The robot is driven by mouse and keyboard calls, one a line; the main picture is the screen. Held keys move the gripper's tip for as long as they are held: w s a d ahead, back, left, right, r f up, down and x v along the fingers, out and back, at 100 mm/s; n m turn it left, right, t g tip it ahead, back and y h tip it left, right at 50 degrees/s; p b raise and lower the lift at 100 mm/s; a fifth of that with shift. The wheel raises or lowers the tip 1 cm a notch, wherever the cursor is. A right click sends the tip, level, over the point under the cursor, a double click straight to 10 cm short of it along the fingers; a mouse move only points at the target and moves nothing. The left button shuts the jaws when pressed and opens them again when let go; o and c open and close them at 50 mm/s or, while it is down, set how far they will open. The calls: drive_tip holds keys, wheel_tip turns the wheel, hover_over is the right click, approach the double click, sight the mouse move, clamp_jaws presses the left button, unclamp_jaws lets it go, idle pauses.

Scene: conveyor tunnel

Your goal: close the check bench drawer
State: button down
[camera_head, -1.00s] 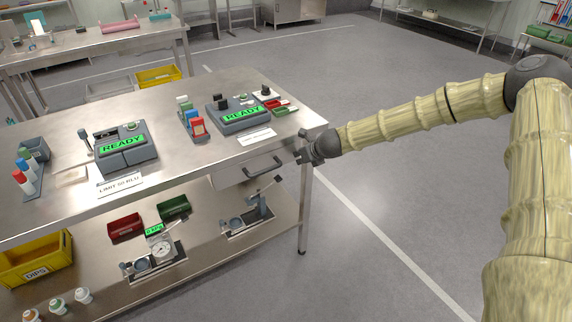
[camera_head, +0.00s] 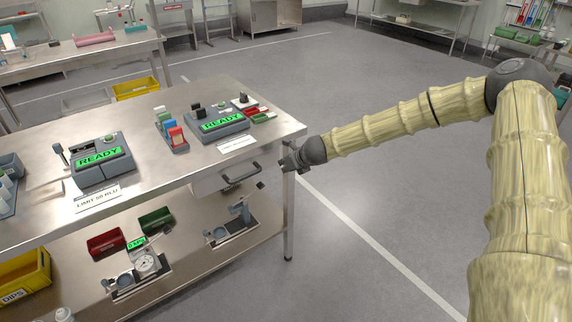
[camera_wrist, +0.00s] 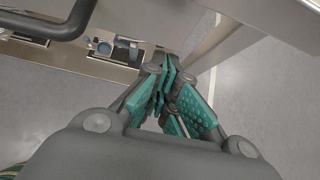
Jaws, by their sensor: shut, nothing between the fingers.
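The check bench (camera_head: 150,130) is a steel table on the left in the head view. Its drawer (camera_head: 208,186) sits under the top near the right end, with a dark bar handle (camera_head: 241,174) on its pale front. How far it stands out is hard to tell. My gripper (camera_head: 285,161) is shut and empty, just right of the drawer by the bench's right front leg. In the wrist view, the handle (camera_wrist: 50,27) is at the upper left, and my green-padded fingers (camera_wrist: 168,92) are to its right, apart from it.
Two READY devices (camera_head: 222,122) and (camera_head: 102,160) stand on the bench top. The lower shelf holds a gauge device (camera_head: 145,264), a red bin (camera_head: 105,241) and a green bin (camera_head: 156,221). The bench leg (camera_head: 289,215) is close to my gripper. Open floor lies to the right.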

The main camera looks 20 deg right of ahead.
drive_tip(key=v, duration=1)
drive_tip(key=shift+s, duration=0.45)
drive_tip(key=shift+f, duration=0.1)
drive_tip(key=s+a+f+n+g, duration=0.2)
drive_tip(key=s+a+f+n, duration=0.25)
drive_tip(key=s+f, duration=0.25)
drive_tip(key=s+a+f+n+g+h, duration=0.1)
drive_tip(key=s+a+f+n, duration=0.2)
drive_tip(key=s+f+n, duration=0.35)
drive_tip(key=s+a+f+n+g, duration=0.2)
drive_tip(key=s+a+f+n, duration=0.1)
drive_tip(key=s+f+n, duration=0.4)
drive_tip(key=s+f+n+g, duration=0.1)
drive_tip(key=s+f+n, duration=0.2)
drive_tip(key=s, duration=0.6)
drive_tip(key=s+f+n+g, duration=0.1)
drive_tip(key=s+f+n, duration=0.2)
drive_tip(key=s+n, duration=0.4)
drive_tip(key=s+f+n+g+h, duration=0.1)
drive_tip(key=s+f+n, duration=0.2)
drive_tip(key=s, duration=0.8)
drive_tip(key=shift+a+f+n+g+p, duration=0.3)
drive_tip(key=shift+f+n+g+p, duration=0.1)
drive_tip(key=shift+n, duration=0.5)
